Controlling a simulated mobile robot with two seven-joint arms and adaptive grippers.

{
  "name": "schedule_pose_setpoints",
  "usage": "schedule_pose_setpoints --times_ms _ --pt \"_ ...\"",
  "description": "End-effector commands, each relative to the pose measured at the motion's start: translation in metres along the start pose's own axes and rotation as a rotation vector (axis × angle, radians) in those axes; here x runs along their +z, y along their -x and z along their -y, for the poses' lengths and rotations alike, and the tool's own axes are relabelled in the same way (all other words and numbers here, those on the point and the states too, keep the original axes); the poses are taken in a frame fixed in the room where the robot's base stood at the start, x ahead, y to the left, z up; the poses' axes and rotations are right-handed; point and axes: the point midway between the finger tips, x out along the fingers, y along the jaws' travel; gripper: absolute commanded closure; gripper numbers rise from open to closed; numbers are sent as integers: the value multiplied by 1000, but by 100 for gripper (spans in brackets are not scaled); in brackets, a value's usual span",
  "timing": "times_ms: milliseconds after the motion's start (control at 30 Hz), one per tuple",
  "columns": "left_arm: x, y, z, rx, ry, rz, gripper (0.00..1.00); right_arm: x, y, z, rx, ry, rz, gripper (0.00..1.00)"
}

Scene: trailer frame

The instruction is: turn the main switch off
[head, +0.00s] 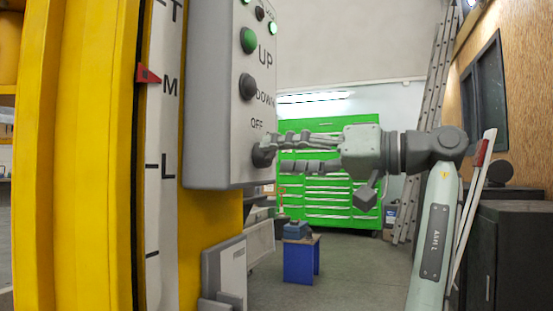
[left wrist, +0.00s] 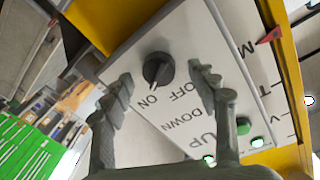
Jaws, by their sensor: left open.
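The main switch is a round dark knob (head: 263,155) low on the grey control box (head: 215,100), with the word OFF above it. In the left wrist view the knob (left wrist: 157,68) has a pale mark that appears to point toward the word ON, with OFF beside it. My left gripper (head: 277,153) is open in front of the knob. In the left wrist view its two fingers (left wrist: 163,76) stand on either side of the knob, with a gap on each side. I cannot tell whether a fingertip touches the panel. My right gripper is in neither view.
A green UP button (head: 248,40) and a dark DOWN button (head: 247,86) sit above the switch on the box. The box is beside a yellow post (head: 95,150). A green tool cabinet (head: 335,130) and a blue stool (head: 300,262) stand behind.

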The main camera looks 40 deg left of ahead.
Motion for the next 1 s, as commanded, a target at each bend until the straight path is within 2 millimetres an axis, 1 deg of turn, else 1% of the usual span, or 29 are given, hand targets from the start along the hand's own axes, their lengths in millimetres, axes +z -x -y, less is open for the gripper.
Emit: schedule_pose_setpoints --times_ms 33,100,200,467,567,867,900,1000 --pt "1 -7 0 -1 0 2 41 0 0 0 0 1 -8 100" --pt "0 -14 0 -2 0 0 41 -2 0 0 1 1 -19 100" --pt "0 -20 0 -1 0 0 41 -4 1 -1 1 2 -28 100" --pt "0 -22 0 0 -1 0 41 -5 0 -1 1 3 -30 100" --pt "0 -22 0 0 -1 0 51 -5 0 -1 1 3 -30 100" --pt "0 -21 0 0 -1 0 88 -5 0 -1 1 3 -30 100" --pt "0 -21 0 0 -1 0 91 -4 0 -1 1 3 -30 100" --pt "0 -21 0 -1 2 0 91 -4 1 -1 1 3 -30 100"
